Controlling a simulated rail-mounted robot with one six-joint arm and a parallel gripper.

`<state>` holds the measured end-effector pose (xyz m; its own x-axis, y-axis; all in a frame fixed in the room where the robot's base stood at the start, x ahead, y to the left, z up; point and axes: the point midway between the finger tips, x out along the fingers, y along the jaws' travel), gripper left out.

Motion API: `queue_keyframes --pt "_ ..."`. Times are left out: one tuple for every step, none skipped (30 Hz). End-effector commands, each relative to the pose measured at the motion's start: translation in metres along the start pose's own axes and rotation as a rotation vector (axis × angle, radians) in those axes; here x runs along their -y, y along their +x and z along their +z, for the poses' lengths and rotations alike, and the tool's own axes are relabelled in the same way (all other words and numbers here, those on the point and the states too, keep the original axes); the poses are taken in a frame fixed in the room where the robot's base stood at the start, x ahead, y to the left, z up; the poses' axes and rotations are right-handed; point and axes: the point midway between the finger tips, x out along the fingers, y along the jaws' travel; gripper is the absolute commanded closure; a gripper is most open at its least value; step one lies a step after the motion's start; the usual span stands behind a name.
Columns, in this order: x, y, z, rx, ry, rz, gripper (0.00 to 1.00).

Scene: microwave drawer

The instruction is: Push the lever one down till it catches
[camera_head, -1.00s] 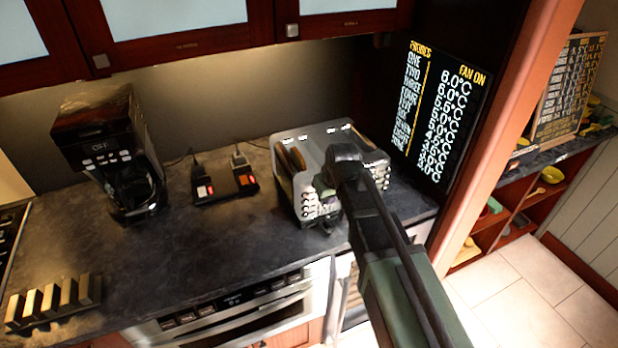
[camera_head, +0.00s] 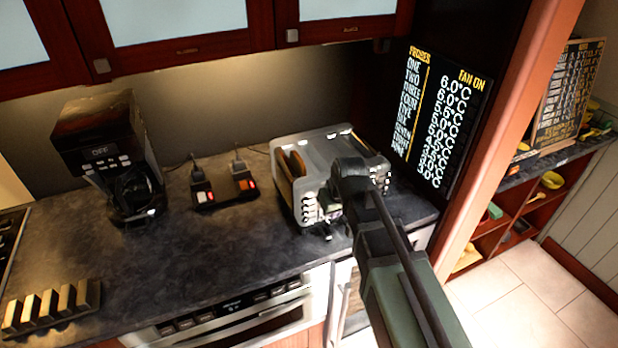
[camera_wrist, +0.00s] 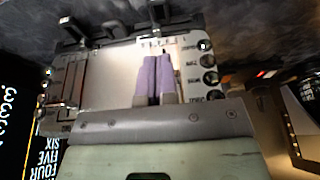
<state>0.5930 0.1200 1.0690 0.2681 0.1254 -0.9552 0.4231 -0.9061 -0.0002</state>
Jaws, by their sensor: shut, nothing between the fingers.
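The toaster (camera_head: 311,146) is a silver box on the dark counter, with brown bread (camera_head: 291,164) in its left slots. My gripper (camera_head: 330,203) is at the toaster's front, with its dark wrist covering part of the front and right side. In the wrist view, the pale purple fingers (camera_wrist: 155,78) are together and empty, over the toaster's bright front panel (camera_wrist: 110,78). Black lever-like parts (camera_wrist: 72,30) show at the top of that view, with another (camera_wrist: 158,10) beyond the fingertips. I cannot tell which is lever one, nor whether the fingertips touch anything.
Round knobs (camera_wrist: 209,77) line the toaster's front. A black coffee maker (camera_head: 103,150) and a small device with lit red switches (camera_head: 224,188) stand to the left. A black temperature board (camera_head: 440,115) is close at the right. Counter in front of the device is clear.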

Motion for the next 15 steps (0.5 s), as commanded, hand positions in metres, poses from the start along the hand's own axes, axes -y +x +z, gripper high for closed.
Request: queue_keyframes --pt "0.000 -0.001 0.001 0.000 0.000 0.000 1.00" --pt "0.000 -0.001 0.001 0.000 0.000 0.000 1.00" --pt "0.000 0.000 0.001 0.000 0.000 0.000 1.00" --pt "0.000 0.000 0.001 0.000 0.000 0.000 1.00" --pt "0.000 0.000 0.001 0.000 0.000 0.000 1.00" --pt "0.000 0.000 0.001 0.000 0.000 0.000 1.00" --pt "0.000 -0.001 0.001 0.000 0.000 0.000 1.00" --pt "0.000 -0.002 0.001 0.000 0.000 0.000 1.00" --pt "0.000 -0.005 0.001 0.000 0.000 0.000 1.00" --pt "0.000 -0.008 0.001 0.000 0.000 0.000 1.00" --pt "0.000 -0.012 0.002 0.000 0.000 0.000 1.00" --pt "0.000 -0.019 0.003 0.000 0.000 0.000 1.00" --pt "0.000 -0.024 0.004 0.000 0.000 0.000 1.00" --pt "0.000 -0.029 0.005 0.000 0.000 0.000 1.00" --pt "0.000 -0.036 0.006 0.000 0.000 0.000 1.00"
